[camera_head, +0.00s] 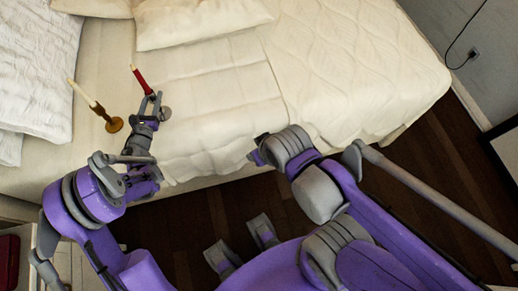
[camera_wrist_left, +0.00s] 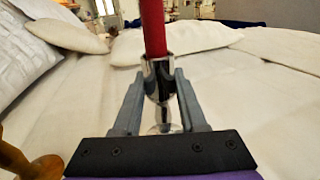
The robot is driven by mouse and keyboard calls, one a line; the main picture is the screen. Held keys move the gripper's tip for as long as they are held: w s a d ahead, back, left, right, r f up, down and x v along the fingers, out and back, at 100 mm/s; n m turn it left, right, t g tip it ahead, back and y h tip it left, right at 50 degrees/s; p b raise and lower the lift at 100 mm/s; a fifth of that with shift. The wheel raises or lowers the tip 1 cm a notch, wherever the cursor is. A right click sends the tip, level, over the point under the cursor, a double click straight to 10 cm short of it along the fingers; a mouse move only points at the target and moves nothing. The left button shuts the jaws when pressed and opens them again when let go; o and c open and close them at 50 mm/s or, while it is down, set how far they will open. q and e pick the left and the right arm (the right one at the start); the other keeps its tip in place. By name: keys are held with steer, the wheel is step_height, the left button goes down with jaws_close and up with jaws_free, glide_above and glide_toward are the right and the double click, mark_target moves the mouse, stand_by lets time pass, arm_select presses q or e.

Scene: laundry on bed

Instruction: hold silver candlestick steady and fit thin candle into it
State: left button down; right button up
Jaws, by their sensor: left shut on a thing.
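My left gripper (camera_head: 151,104) is shut on the silver candlestick (camera_wrist_left: 160,82). The gripper also shows in the left wrist view (camera_wrist_left: 158,100), with a finger on each side of the candlestick's stem below the cup. A thin red candle (camera_head: 140,79) stands up from the silver cup; in the left wrist view the candle (camera_wrist_left: 153,28) meets the cup's rim and its top is cut off. How deep it sits is hidden. The candlestick's silver foot (camera_head: 165,113) shows beside the gripper. My right gripper is not clearly in view.
Pillows (camera_head: 201,19) lie at the back and left. The quilted bed (camera_head: 330,60) is clear to the right. A dark wood floor borders it.

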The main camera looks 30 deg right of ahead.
arm_select(q)
steer(key=shift+c, duration=1.9)
jaws_free()
steer(key=v, duration=1.2)
steer(key=s+a+r+n+t+y+p, duration=0.1)
steer(key=a+r+n+y, duration=0.5)
steer(key=r+n, duration=0.45)
steer(key=a+r+n+y+p, duration=0.2)
steer(key=a+r+n+y, duration=0.4)
steer(key=n, duration=0.7)
steer(key=s+f+n+g+p, duration=0.1)
steer(key=s+n+g, duration=0.4)
steer(key=s+n, duration=0.5)
steer(key=s+d+f+n+g+h+p, duration=0.1)
steer(key=s+n+g, duration=0.4)
steer(key=s, duration=1.2)
steer(key=n, duration=0.4)
steer(key=shift+s+d+n+p, duration=0.25)
steer(key=shift+n+p, duration=0.1)
